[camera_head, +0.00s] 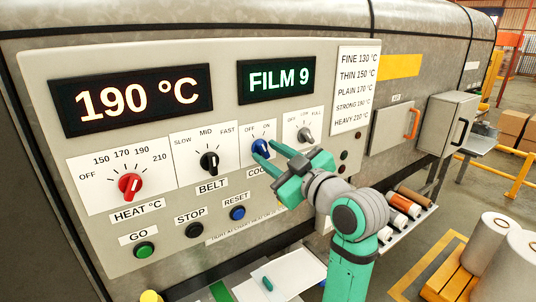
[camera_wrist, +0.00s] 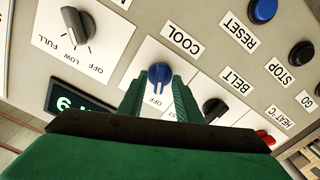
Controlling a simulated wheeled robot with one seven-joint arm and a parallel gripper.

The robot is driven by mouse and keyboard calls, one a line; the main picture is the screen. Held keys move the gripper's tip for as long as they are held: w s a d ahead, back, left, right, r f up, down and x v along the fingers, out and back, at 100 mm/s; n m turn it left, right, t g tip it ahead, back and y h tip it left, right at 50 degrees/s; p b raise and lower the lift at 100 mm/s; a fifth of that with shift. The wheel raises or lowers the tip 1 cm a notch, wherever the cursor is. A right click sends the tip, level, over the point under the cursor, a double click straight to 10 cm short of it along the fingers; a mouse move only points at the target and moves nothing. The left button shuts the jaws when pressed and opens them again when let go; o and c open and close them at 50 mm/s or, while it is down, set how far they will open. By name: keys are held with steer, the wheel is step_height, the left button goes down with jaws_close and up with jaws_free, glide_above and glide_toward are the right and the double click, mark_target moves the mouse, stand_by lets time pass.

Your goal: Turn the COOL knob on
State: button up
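The COOL knob (camera_head: 261,147) is blue and sits on a white plate marked OFF and ON, on the machine's front panel. It also shows in the wrist view (camera_wrist: 159,73), where its white mark points roughly toward the OFF lettering; the ON label is not readable there. My gripper (camera_head: 272,151) is at the panel in front of this knob, with green fingers apart. In the wrist view the fingertips (camera_wrist: 158,88) are on either side of the knob, with gaps showing. I cannot tell whether either finger touches it. The COOL label is partly hidden by my gripper in the head view.
The black BELT knob (camera_head: 209,162) is left of the COOL knob, and a grey knob (camera_head: 305,133) marked OFF, LOW, FULL is close on the right. The red HEAT knob (camera_head: 130,186), STOP button (camera_head: 194,230) and blue RESET button (camera_head: 237,213) share the panel.

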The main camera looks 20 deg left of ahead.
jaws_close()
steer(key=shift+w+m, duration=0.1)
steer(key=shift+m, duration=0.2)
steer(key=shift+a+m, duration=0.1)
steer(key=shift+m, duration=0.4)
steer(key=m, duration=0.3)
steer(key=shift+d+m, duration=0.3)
steer(key=shift+d, duration=0.05)
steer(key=m, duration=0.4)
steer(key=shift+m, duration=0.3)
steer(key=shift+r, duration=0.1)
